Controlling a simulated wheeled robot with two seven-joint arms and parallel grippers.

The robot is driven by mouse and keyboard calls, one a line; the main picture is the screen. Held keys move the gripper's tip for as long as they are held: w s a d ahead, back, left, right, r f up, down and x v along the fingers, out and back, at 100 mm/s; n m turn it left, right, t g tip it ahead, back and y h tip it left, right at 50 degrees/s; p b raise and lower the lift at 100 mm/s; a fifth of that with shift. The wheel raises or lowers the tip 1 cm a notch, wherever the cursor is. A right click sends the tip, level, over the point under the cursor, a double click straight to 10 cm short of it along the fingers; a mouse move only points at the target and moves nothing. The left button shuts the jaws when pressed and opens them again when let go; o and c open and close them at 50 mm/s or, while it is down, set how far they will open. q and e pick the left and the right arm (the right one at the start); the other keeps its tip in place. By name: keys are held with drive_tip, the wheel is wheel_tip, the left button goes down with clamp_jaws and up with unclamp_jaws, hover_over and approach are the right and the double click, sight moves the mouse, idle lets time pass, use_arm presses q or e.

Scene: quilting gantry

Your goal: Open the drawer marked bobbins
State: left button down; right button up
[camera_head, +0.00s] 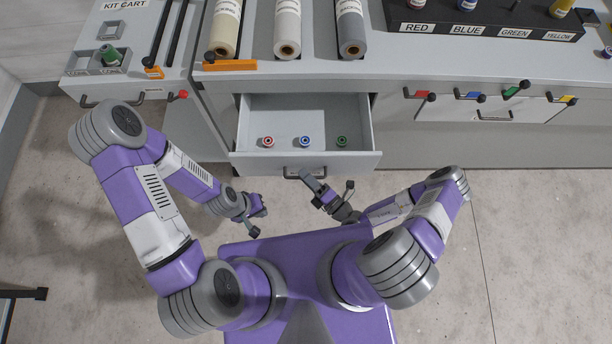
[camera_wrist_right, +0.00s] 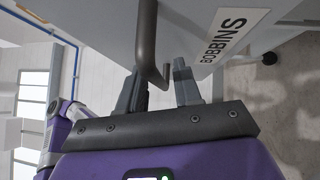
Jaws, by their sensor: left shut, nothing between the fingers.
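The grey drawer (camera_head: 239,145) under the counter stands pulled out, with a red, a blue and a green bobbin in a row inside. Its label reads BOBBINS in the right wrist view (camera_wrist_right: 233,33). A dark bar handle (camera_wrist_right: 146,35) is on its front. My right gripper (camera_head: 308,178) is at the drawer front; in the right wrist view its fingers are apart, with the handle's bent end close to and seemingly between their tips. I cannot tell whether they touch it. My left gripper (camera_head: 264,208) is shut and empty, below the drawer's left front corner.
The kit cart (camera_head: 85,74) stands at the left, with a green spool in a holder. Fabric rolls (camera_head: 288,25) lie on the counter above the drawer. A colour-labelled rack (camera_head: 480,32) and coloured levers (camera_head: 468,96) are at the right. The floor right of my arms is clear.

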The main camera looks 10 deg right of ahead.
drive_tip(key=r+v, duration=0.1)
drive_tip(key=v, duration=0.6)
drive_tip(key=shift+f, duration=0.45)
drive_tip(key=shift+s, duration=0.15)
